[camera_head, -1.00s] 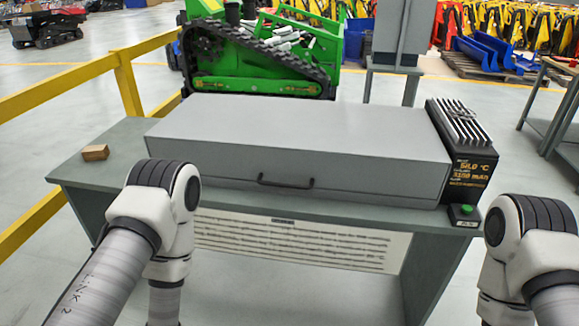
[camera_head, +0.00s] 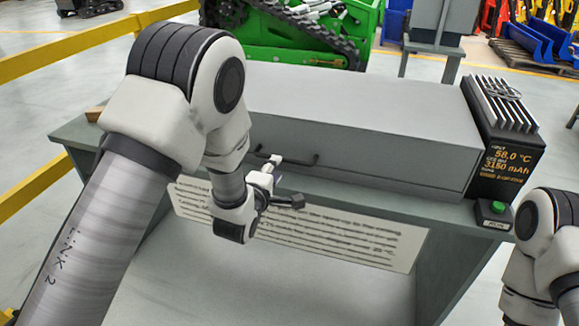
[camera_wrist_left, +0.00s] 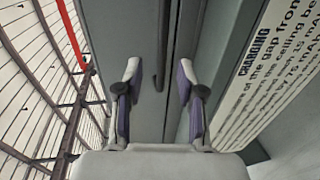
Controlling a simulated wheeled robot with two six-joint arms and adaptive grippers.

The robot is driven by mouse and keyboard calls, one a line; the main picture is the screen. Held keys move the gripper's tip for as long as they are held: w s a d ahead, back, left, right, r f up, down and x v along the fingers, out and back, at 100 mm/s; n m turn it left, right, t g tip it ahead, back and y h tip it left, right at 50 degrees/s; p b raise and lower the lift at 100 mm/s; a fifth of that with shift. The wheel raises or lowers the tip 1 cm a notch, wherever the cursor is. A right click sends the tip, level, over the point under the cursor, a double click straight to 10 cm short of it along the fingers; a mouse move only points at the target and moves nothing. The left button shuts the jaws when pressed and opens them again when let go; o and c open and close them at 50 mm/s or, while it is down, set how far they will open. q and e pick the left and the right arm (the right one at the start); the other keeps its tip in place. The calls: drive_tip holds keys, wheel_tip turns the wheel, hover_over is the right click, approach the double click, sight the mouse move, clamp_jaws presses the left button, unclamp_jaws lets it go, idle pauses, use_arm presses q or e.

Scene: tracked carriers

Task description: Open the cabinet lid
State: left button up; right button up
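The cabinet (camera_head: 370,120) is a long, low grey box lying on a bench, and its lid looks shut. Its dark bar handle (camera_head: 305,160) is on the front face, partly covered by my left gripper (camera_head: 282,182). In the left wrist view the handle (camera_wrist_left: 162,55) runs away from the camera, between the lines of the two open fingers of the left gripper (camera_wrist_left: 158,85). The fingers look apart from the handle; contact cannot be told for sure. My right gripper is out of view; only part of the right arm shows at the right edge.
A black charger unit (camera_head: 505,150) with metal fins stands at the cabinet's right end, with a green button (camera_head: 497,207) in front. A wooden block (camera_head: 95,113) lies at the bench's left, partly behind my arm. A yellow railing (camera_head: 60,63) runs at left.

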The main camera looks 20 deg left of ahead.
sight(283, 161)
use_arm(q)
drive_tip(key=w, duration=0.2)
drive_tip(key=w+f, duration=0.1)
drive_tip(key=w, duration=0.3)
drive_tip(key=shift+w+d+f, duration=0.2)
drive_tip(key=shift+d+f, duration=0.05)
drive_tip(key=shift+f, duration=0.05)
drive_tip(key=shift+w+a, duration=0.1)
drive_tip(key=shift+w, duration=0.3)
drive_tip(key=shift+f, duration=0.1)
clamp_jaws()
